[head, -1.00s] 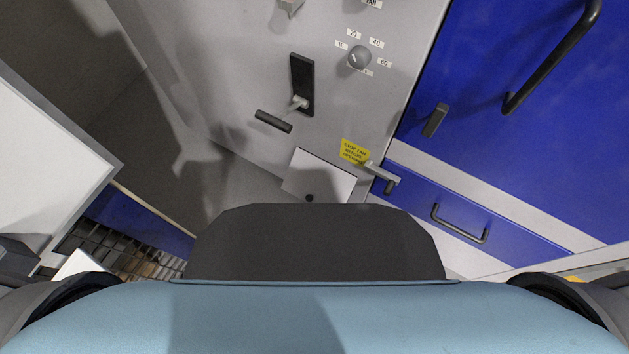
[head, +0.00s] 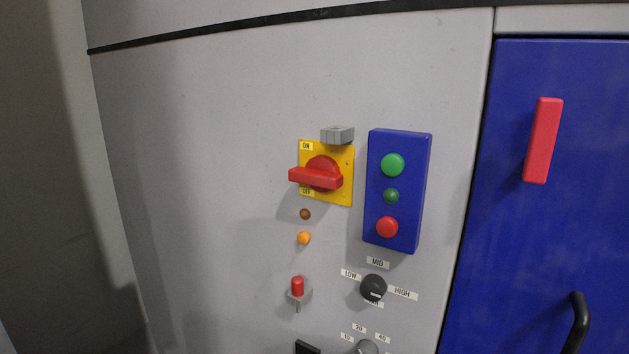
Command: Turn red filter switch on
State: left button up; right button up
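A red rotary switch (head: 317,176) sits on a yellow plate (head: 340,190) on the grey cabinet panel in the head view. An ON label (head: 306,146) is at the plate's upper left and an OFF label (head: 307,192) at its lower left. The red handle lies nearly level, its long end pointing left just above OFF. A small red-capped part (head: 297,287) on a grey base stands lower down. No label reading "filter" is legible. Neither gripper is in view.
A grey block (head: 338,135) juts out just above the yellow plate. A blue button box (head: 398,190) is close on its right. A black knob (head: 373,288) is below. A blue door (head: 560,200) with a red handle (head: 543,140) is at right. The panel's left part is bare.

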aim_at(321, 172)
jog(key=z, duration=0.05)
jog(key=k, duration=0.5)
jog(key=z, duration=1.45)
jog(key=i, duration=0.95)
jog(key=u, duration=1.8)
